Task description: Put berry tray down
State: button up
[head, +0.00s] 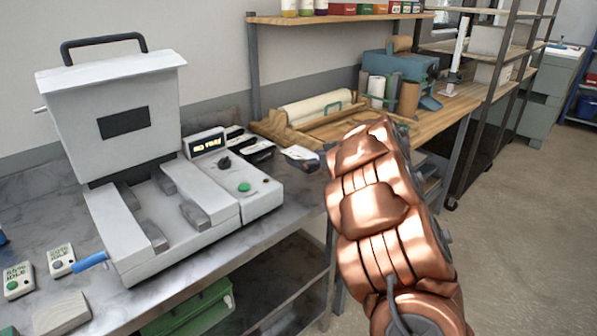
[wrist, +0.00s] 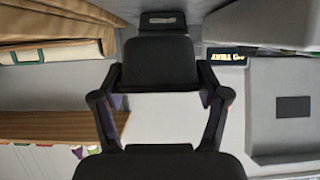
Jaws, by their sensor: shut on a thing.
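My gripper (wrist: 160,75) is shut on a dark, boxy thing (wrist: 160,60), seen between its two fingertips in the wrist view. It fits the berry tray of the task, but no berries show and its far side is hidden. In the head view my gripper (head: 258,150) is a small dark shape at the end of my copper arm. It is in the air just behind and right of the white machine, close to its display box (head: 208,142). The display seems to read "NO TRAY". The held thing is hard to tell apart from the gripper there.
The white machine (head: 125,115) stands on the grey marble counter (head: 215,262). Small devices (head: 61,259) and a pale block (head: 62,313) lie at the front left. A wooden bench (head: 455,105) with rolls is at the back right, with a shelf (head: 335,18) above.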

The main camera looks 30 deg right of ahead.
jog(key=shift+f, duration=2.95)
jog(key=o, duration=1.4)
jog(key=shift+s+f, duration=0.1)
jog(key=shift+f, duration=0.05)
jog(key=shift+c, duration=0.2)
jog(key=shift+s+r, duration=0.1)
jog(key=shift+r, duration=0.1)
jog(key=v, duration=1.1)
jog(key=shift+s+b, duration=0.35)
jog(key=shift+b, duration=0.05)
jog(key=shift+d+r, duration=0.1)
jog(key=shift+r, duration=0.05)
